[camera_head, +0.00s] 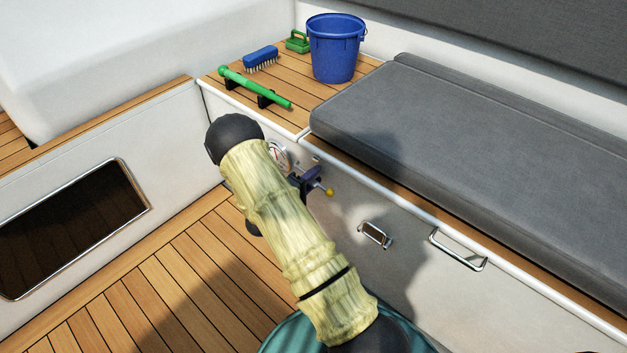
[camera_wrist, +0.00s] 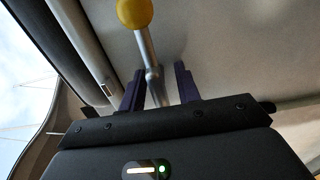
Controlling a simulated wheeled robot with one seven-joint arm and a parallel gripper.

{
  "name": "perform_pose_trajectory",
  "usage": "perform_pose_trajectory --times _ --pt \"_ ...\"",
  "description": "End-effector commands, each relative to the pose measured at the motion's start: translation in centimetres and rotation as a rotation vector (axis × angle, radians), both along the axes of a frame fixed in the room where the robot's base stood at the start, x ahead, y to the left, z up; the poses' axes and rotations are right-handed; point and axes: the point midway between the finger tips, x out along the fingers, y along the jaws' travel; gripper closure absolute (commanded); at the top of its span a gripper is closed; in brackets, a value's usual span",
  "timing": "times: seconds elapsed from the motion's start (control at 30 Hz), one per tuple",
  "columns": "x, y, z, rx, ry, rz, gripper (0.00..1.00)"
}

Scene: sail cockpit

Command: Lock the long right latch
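The long latch lever is a metal rod with a yellow ball knob, and the knob (camera_head: 329,192) shows on the white locker front, right of my gripper. In the wrist view the lever (camera_wrist: 147,48) runs down from its knob (camera_wrist: 135,12) to between my two dark fingers. My gripper (camera_wrist: 159,72) is open around the lower part of the lever, with a gap visible beside the rod. In the head view my gripper (camera_head: 307,182) is close to the locker front, and my arm partly hides it. The lever's base is hidden.
A small recessed latch (camera_head: 375,234) and a metal handle (camera_head: 458,250) are to the right. The wooden floor (camera_head: 170,290) is clear.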

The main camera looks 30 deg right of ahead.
Motion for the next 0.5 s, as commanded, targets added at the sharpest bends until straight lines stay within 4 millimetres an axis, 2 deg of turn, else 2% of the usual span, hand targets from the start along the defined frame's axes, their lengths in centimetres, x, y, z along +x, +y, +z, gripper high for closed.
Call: perform_pose_trajectory --times 0.27,0.43,0.5 --pt "0.07 -0.12 0.05 0.000 0.000 0.000 0.67" --pt "0.05 -0.11 0.03 0.000 0.000 0.000 1.00" --pt "0.05 -0.10 0.03 0.000 0.000 0.001 1.00"
